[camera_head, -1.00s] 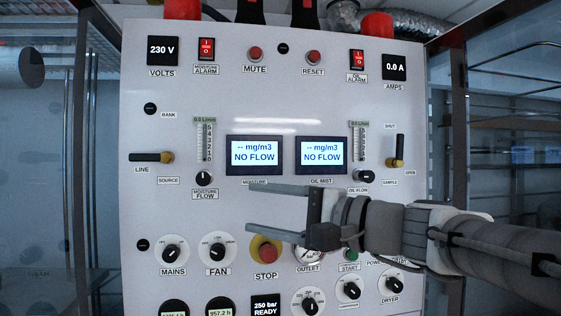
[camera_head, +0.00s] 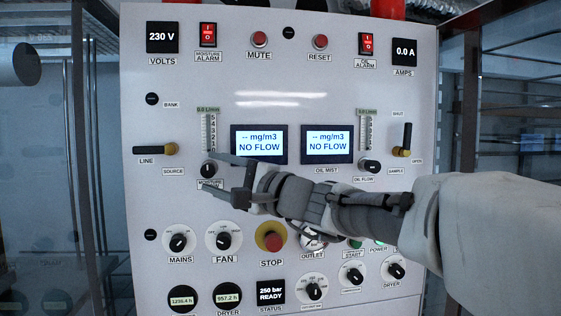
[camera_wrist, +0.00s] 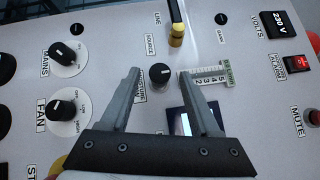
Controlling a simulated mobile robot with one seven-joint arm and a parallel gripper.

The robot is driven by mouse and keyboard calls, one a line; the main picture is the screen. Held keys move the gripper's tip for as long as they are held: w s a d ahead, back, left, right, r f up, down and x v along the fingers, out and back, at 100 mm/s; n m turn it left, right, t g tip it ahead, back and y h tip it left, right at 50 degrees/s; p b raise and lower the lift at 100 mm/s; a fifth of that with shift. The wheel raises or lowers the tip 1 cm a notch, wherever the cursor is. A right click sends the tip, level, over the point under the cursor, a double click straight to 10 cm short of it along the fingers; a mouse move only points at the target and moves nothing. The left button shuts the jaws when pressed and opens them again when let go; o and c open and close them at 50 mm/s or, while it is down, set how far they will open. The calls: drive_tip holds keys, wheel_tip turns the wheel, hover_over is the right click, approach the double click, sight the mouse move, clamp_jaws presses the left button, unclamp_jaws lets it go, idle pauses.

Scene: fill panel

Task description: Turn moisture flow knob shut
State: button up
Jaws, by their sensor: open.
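The moisture flow knob (camera_head: 209,169) is a small black round knob with a white mark, on the white panel below the moisture flow gauge (camera_head: 208,133). My gripper (camera_head: 206,170) is open, with its fingertips reaching to the knob's area from the right. In the wrist view the knob (camera_wrist: 160,74) shows between and a little beyond the two fingertips of my gripper (camera_wrist: 168,72). I cannot tell if the fingers touch it. Its label is partly covered by the lower finger in the head view.
The source valve lever (camera_head: 155,150) sticks out to the left of the knob. The mains knob (camera_head: 179,242), fan knob (camera_head: 224,240) and red stop button (camera_head: 271,237) are below. Two lit displays (camera_head: 258,144) are to the right.

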sight(211, 171)
drive_tip(key=shift+p+x, duration=0.3)
drive_tip(key=shift+x, duration=1.3)
clamp_jaws()
